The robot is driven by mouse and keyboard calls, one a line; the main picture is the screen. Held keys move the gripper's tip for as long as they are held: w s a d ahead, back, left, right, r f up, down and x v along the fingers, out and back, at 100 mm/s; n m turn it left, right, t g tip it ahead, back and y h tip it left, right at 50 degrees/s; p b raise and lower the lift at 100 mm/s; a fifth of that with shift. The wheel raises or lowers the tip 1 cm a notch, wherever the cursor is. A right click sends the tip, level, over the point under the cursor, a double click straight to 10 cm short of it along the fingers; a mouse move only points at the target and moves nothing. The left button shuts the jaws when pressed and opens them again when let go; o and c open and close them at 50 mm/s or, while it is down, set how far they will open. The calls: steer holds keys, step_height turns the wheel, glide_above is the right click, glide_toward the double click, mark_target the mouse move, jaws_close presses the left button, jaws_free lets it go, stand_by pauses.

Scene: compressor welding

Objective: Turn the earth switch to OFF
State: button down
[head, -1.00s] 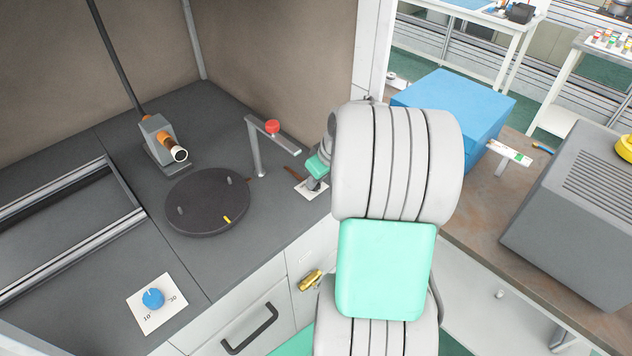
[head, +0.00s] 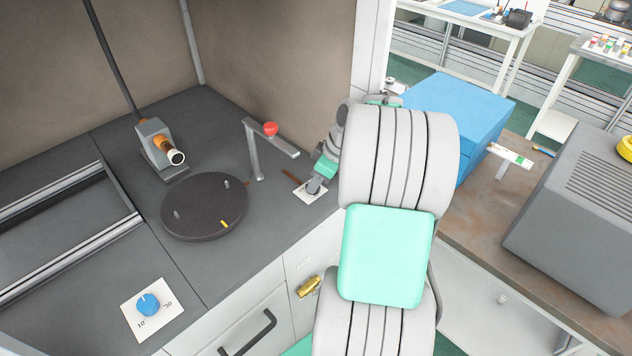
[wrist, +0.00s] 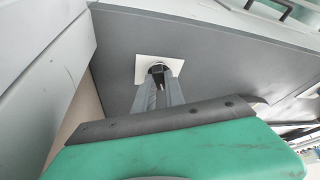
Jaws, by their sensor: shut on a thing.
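The earth switch is a small white plate (head: 300,193) on the grey bench top, near its front right edge. In the wrist view the white plate (wrist: 142,68) lies at the fingertips, with a dark knob (wrist: 157,69) at its middle. My gripper (head: 313,187) reaches down to the plate from the upper right. In the wrist view my gripper (wrist: 158,76) has its two grey fingers close together, shut on the knob. The fingers hide most of the knob, so I cannot tell which way it points. No marking on the plate is readable.
A post with a red button (head: 270,129) stands left of the switch. A round black turntable (head: 205,205), a torch holder (head: 157,145) and a blue dial (head: 148,304) are farther left. A blue box (head: 455,115) stands to the right, behind my arm.

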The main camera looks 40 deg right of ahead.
steer(key=c, duration=1.4)
jaws_free()
steer(key=shift+r, duration=0.25)
step_height(320, 180, up, 3)
steer(key=shift+f+b, duration=0.1)
steer(key=shift+b, duration=0.4)
steer(key=s+a+r, duration=0.6)
steer(key=s+r, duration=0.3)
steer(key=s, duration=0.3)
steer(key=shift+s+a+r, duration=0.15)
steer(key=shift+s+r, duration=0.15)
steer(key=shift+r, duration=0.05)
